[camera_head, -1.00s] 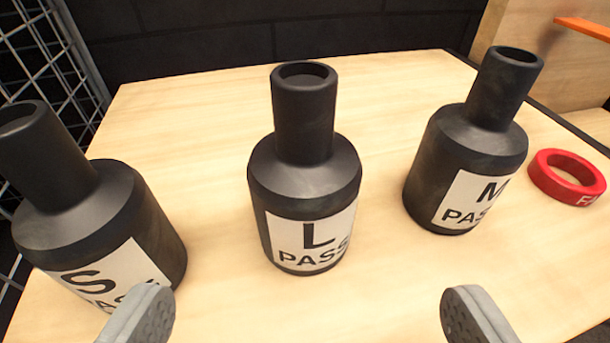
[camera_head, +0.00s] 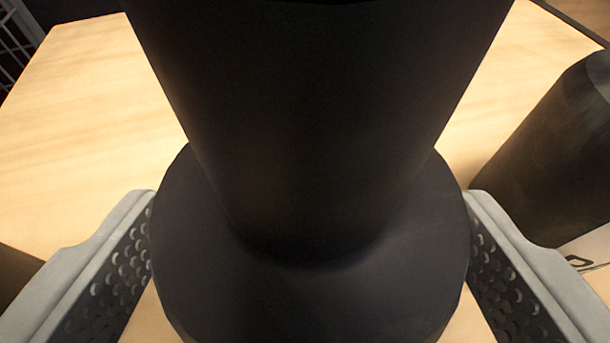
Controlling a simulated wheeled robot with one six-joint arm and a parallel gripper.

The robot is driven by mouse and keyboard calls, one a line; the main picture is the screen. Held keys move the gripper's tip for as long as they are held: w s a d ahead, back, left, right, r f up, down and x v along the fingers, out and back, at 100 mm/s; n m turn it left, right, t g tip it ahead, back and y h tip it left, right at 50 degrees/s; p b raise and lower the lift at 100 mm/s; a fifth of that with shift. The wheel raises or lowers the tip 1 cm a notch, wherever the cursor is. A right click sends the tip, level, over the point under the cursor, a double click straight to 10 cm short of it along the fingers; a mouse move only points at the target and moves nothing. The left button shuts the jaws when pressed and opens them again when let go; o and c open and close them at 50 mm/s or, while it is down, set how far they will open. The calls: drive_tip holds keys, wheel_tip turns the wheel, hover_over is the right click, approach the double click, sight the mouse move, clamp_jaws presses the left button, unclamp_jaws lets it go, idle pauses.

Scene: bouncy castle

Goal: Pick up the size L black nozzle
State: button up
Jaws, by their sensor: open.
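The size L black nozzle (camera_head: 320,130) fills the middle of the view, upright on the wooden table, its narrow neck close to the camera and its wider body below. Its top is cut off by the upper edge and its label is out of sight. My gripper (camera_head: 312,265) is open, with one grey finger on each side of the nozzle's wide body. The fingers look very close to its sides; I cannot tell whether they touch.
Another black nozzle (camera_head: 555,150), the M one from its place, stands close to the right finger. A dark edge (camera_head: 15,275) shows at the lower left, where the S nozzle was seen. The light wooden table (camera_head: 80,120) is bare behind on the left.

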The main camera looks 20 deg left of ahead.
drive_tip(key=shift+w+a+f, duration=0.15)
drive_tip(key=shift+w+f, duration=0.05)
drive_tip(key=shift+w, duration=0.35)
drive_tip(key=shift+f, duration=0.1)
drive_tip(key=shift+f, duration=0.1)
drive_tip(key=c, duration=1.1)
drive_tip(key=shift+c, duration=0.2)
